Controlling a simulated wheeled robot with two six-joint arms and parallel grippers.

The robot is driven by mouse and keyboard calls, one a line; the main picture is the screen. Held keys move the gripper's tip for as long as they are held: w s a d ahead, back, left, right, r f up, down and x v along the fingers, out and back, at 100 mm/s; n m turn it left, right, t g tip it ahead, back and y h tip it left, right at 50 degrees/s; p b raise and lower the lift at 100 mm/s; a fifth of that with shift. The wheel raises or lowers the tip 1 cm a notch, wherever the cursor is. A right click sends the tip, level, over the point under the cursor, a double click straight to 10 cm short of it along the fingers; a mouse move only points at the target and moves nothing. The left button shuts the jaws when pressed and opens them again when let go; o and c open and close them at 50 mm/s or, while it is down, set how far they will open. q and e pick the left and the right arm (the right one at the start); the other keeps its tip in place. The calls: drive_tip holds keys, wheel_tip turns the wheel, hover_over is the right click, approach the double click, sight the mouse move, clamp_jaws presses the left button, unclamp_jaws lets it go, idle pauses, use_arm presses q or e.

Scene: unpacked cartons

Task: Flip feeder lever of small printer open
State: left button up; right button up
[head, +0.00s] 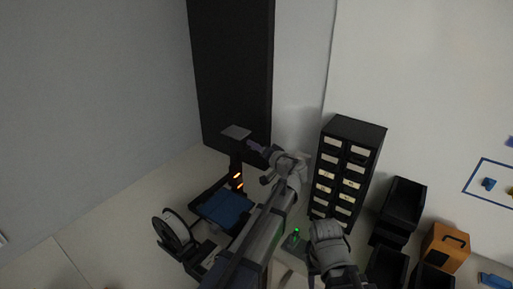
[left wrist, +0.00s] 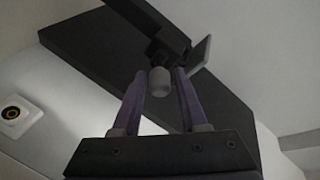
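The small printer has a blue bed (head: 226,208) and an upright with orange lights at the lower middle of the head view. My left gripper (head: 256,147) is at the top of the upright, beside a flat grey plate (head: 236,132). In the left wrist view, the purple fingers of my left gripper (left wrist: 160,75) are apart. A pale rounded knob (left wrist: 160,82) on a dark part of the printer shows between them, with small gaps at its sides. I cannot tell whether it is the feeder lever or whether the fingers touch it.
A white filament spool (head: 176,229) stands left of the printer. A dark drawer cabinet (head: 347,165) stands to the right, with black bins (head: 402,206) and an orange box (head: 444,247) beyond. A tall black panel (head: 232,70) is behind the printer. A small green-lit device (head: 293,238) sits near my arm.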

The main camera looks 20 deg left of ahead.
use_arm(q)
drive_tip(key=shift+o, duration=1.1)
drive_tip(key=p+v, duration=0.1)
drive_tip(key=v, duration=0.6)
drive_tip(key=shift+s+d, duration=0.3)
drive_tip(key=s+a+f+g+h, duration=0.3)
drive_tip(key=s+f+g, duration=0.1)
drive_tip(key=s+f, duration=0.4)
drive_tip(key=s+a+f+g+h, duration=0.3)
drive_tip(key=s+f+g+h, duration=0.1)
drive_tip(key=s+f, duration=0.35)
drive_tip(key=s+d+f+m+g+h+b, duration=0.1)
drive_tip(key=s+d+f+m+h, duration=0.1)
drive_tip(key=s+d, duration=0.5)
drive_tip(key=s+d+f+m+g+h+b, duration=0.1)
drive_tip(key=s+d+f+m+h+b, duration=0.1)
drive_tip(key=s+d+f, duration=0.2)
drive_tip(key=s+d, duration=0.3)
drive_tip(key=d, duration=0.2)
drive_tip(key=shift+s+g, duration=0.3)
drive_tip(key=shift+g, duration=0.1)
